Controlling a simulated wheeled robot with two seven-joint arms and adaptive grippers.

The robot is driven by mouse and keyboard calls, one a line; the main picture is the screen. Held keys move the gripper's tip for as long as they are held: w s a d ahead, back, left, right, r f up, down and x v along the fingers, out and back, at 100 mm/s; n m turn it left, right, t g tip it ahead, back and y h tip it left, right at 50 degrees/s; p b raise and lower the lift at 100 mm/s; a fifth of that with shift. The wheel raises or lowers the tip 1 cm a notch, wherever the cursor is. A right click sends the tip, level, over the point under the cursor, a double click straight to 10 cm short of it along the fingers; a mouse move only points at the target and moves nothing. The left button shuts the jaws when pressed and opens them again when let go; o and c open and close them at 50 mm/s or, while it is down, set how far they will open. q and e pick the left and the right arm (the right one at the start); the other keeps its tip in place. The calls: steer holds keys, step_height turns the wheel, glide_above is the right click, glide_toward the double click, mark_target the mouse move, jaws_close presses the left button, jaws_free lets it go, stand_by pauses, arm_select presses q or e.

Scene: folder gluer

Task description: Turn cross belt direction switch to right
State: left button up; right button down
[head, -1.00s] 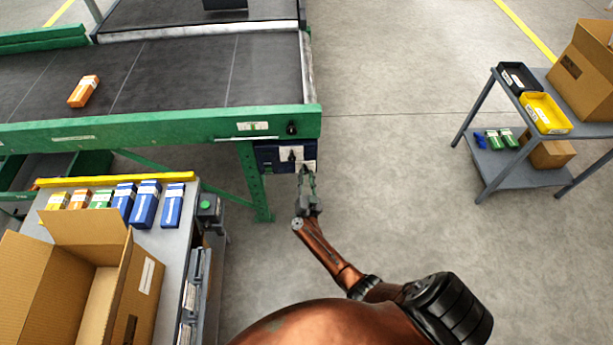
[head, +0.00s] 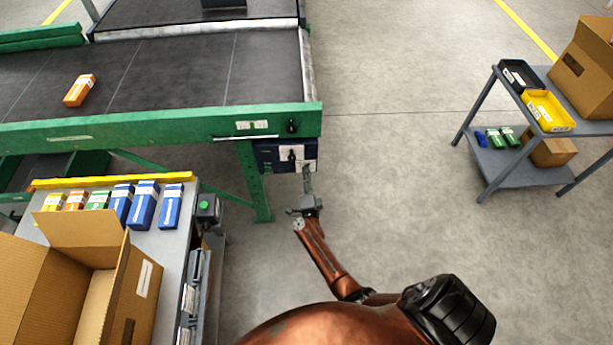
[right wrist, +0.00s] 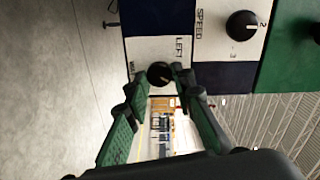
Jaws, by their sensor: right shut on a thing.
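The blue control box (head: 267,155) hangs under the right end of the green conveyor frame. In the right wrist view its white plate, marked LEFT, carries a black switch knob (right wrist: 160,73). My right gripper (head: 307,172) reaches up to the box's right side. In the right wrist view its fingertips (right wrist: 160,78) stand on both sides of this knob and are shut on it. The knob's pointer direction cannot be read, and other lettering beside it is partly hidden. My left gripper is out of view.
A second black knob (right wrist: 241,25), marked SPEED, sits close to the gripped one. The green conveyor rail (head: 170,128) is above the box. A packing table (head: 178,245) with boxes stands left of my arm, and a grey cart (head: 510,165) stands far right. Floor between is clear.

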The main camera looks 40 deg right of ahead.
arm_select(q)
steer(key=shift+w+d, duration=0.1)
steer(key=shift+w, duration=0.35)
arm_select(e)
steer(key=m, duration=0.2)
steer(key=shift+f+m, duration=0.1)
steer(key=shift+m, duration=0.2)
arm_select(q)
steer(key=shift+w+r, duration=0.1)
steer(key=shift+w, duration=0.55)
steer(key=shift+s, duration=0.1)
arm_select(e)
steer(key=c, duration=1.7)
jaws_free()
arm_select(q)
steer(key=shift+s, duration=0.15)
